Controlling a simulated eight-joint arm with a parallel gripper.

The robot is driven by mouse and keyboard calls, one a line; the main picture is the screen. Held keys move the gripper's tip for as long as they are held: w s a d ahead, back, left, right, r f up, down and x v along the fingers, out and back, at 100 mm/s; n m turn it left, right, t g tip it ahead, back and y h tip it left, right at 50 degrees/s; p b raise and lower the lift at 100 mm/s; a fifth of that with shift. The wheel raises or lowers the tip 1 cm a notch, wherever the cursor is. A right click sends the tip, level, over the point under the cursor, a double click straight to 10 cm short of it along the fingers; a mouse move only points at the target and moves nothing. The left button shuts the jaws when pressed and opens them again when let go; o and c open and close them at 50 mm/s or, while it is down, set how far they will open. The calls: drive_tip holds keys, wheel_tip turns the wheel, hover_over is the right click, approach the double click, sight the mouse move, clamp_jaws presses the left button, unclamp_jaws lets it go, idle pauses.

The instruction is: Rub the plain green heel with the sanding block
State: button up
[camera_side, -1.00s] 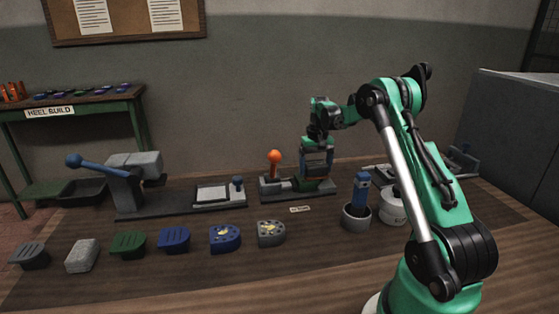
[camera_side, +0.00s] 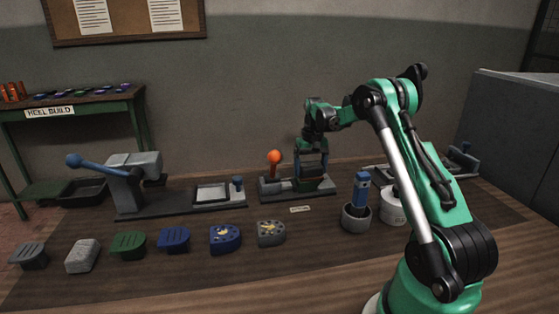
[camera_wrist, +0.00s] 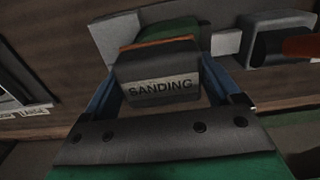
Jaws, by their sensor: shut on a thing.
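My gripper (camera_side: 312,158) is shut on the sanding block (camera_wrist: 158,82), a dark block labelled "SANDING" with an orange-brown edge. In the wrist view the block sits between the blue fingers of my gripper (camera_wrist: 160,88). The plain green heel (camera_wrist: 172,33) shows just past the block's far edge, partly hidden by it. In the side view the heel (camera_side: 308,184) sits low in the grey clamp (camera_side: 271,192) with the orange-knobbed lever, under my gripper. I cannot tell whether block and heel touch.
A blue-handled press (camera_side: 135,172) stands at the left, with a framed tray (camera_side: 212,194) beside it. Several heels, including a grooved green one (camera_side: 128,246), line the front. A grey cup (camera_side: 356,217) with a blue-handled tool and a white jar (camera_side: 392,207) stand right of the clamp.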

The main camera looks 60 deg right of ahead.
sight(297, 179)
drive_tip(key=shift+s+d+r, duration=0.1)
drive_tip(key=shift+s+d, duration=0.7)
drive_tip(key=shift+s, duration=0.05)
drive_tip(key=shift+r, duration=4.05)
drive_tip(key=shift+f, duration=0.25)
drive_tip(key=shift+f, duration=3.5)
drive_tip(key=shift+w+a+f, duration=0.15)
drive_tip(key=shift+a+f, duration=0.05)
drive_tip(key=shift+f, duration=0.15)
drive_tip(key=shift+c, duration=0.6)
drive_tip(key=shift+w+a, duration=1.95)
drive_tip(key=shift+s+d, duration=2.1)
drive_tip(key=shift+d, duration=0.05)
drive_tip(key=shift+r, duration=3.95)
